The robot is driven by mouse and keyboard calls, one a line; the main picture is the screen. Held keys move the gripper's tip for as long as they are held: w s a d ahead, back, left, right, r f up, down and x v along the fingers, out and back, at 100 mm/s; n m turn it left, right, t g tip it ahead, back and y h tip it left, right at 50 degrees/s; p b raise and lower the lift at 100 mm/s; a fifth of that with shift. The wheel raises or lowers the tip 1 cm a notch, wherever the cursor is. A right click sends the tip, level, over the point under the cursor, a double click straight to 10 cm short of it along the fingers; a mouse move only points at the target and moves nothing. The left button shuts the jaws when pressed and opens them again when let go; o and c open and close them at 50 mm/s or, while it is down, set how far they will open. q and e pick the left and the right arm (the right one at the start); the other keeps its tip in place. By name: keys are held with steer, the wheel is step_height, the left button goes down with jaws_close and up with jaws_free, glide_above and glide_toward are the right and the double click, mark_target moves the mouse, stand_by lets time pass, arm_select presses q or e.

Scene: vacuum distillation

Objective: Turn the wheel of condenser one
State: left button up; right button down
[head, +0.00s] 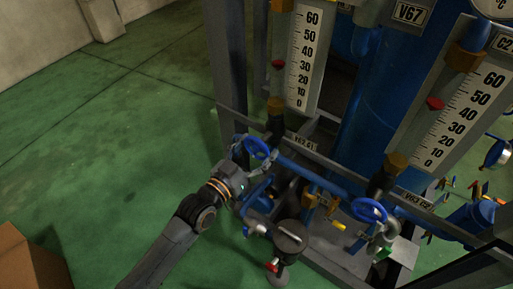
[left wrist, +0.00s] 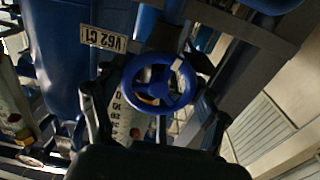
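The blue handwheel (head: 257,148) at the V62 C1 plate (head: 300,142) is on the left side of the blue apparatus. In the left wrist view the wheel (left wrist: 160,85) faces the camera. The plate (left wrist: 103,38) shows upside down there. My left gripper (head: 250,157) is at this wheel. In the left wrist view its two fingers (left wrist: 155,108) stand wide apart, one on each side of the rim. A gap shows between the rim and each finger. I cannot see my right gripper.
A second blue handwheel (head: 369,211) sits at the V63 C2 plate (head: 413,198). Blue pipes, a grey round-topped fitting (head: 290,237) and metal frame posts are close to my left arm. A cardboard box (head: 30,262) stands at lower left.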

arm_select(q)
steer(key=shift+r+n+p, duration=0.1)
steer(key=shift+n+p, duration=0.4)
steer(key=shift+n, duration=0.7)
steer(key=o, duration=1.2)
steer(key=shift+c, duration=0.2)
steer(key=shift+s, duration=0.1)
steer(key=v, duration=1.2)
